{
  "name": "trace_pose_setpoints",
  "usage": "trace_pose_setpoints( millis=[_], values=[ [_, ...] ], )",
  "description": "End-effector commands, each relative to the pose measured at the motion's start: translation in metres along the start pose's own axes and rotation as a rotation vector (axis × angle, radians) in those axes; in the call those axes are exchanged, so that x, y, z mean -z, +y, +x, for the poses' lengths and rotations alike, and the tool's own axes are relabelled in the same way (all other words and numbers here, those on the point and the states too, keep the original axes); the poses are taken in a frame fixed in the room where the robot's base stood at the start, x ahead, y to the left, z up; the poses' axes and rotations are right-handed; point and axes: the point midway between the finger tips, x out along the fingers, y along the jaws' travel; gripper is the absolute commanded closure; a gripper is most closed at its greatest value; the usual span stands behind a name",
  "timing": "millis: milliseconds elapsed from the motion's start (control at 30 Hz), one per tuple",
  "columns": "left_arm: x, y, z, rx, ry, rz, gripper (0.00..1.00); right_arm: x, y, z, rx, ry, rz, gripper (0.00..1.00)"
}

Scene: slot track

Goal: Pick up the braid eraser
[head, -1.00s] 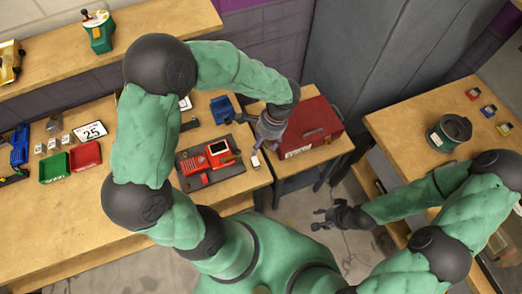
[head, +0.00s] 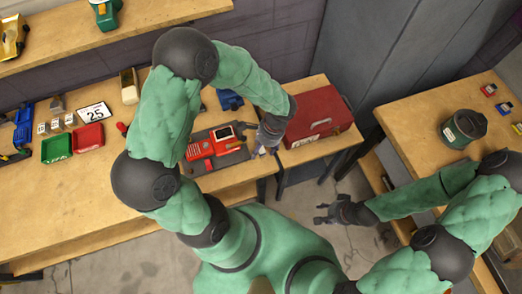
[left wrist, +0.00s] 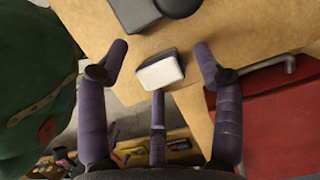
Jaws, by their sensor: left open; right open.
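The braid eraser (left wrist: 161,71), a small block with a white face and dark sides, lies on the wooden table near its edge in the left wrist view. My left gripper (left wrist: 160,52) is open around it in that picture, with one finger to each side and a third below. I cannot tell whether any finger touches it. In the head view my left gripper (head: 264,146) is at the right end of the workbench and mostly hides the eraser. My right gripper (head: 326,214) is open and empty above the floor.
A red toolbox (head: 318,115) stands close to the right of my left gripper. A grey tray (head: 213,160) with a red device (head: 213,143) lies to its left. Green (head: 56,148) and red (head: 88,137) bins sit farther left. A dark green canister (head: 463,128) stands on the right table.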

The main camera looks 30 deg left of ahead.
Motion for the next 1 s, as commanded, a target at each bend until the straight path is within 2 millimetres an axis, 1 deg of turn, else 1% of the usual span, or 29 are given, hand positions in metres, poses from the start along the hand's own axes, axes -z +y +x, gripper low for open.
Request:
trace_pose_setpoints(
  millis=[167,200,267,300,367,400,767,867,1000],
  values=[
    [0.0,0.0,-0.001,0.001,0.001,0.0,0.33,0.0,0.0,-0.001,0.0,0.0,0.0,0.56],
    [0.0,-0.001,-0.001,0.001,0.001,-0.001,0.45,0.0,0.0,-0.001,0.0,0.0,0.0,0.56],
    [0.0,-0.001,-0.001,0.001,0.001,-0.001,0.62,0.0,0.0,-0.001,0.0,0.0,0.0,0.56],
    [0.0,-0.001,-0.001,0.001,0.001,-0.001,0.73,0.0,0.0,-0.001,0.0,0.0,0.0,0.56],
    [0.0,0.0,-0.001,0.001,0.001,-0.001,0.9,0.0,0.0,-0.001,0.0,0.0,0.0,0.56],
    [0.0,0.0,-0.001,0.001,0.001,0.0,0.93,0.0,0.0,-0.001,0.0,0.0,0.0,0.56],
    [0.0,0.0,-0.001,0.0,0.0,0.0,0.94,0.0,0.0,-0.001,0.0,0.0,0.0,0.56],
    [-0.001,0.0,-0.004,0.001,0.0,-0.001,0.94,0.0,-0.001,-0.002,0.0,0.0,0.0,0.56],
    [-0.004,-0.001,-0.016,0.002,0.001,-0.001,0.94,0.0,-0.002,-0.006,0.0,0.0,0.0,0.56]
  ],
)
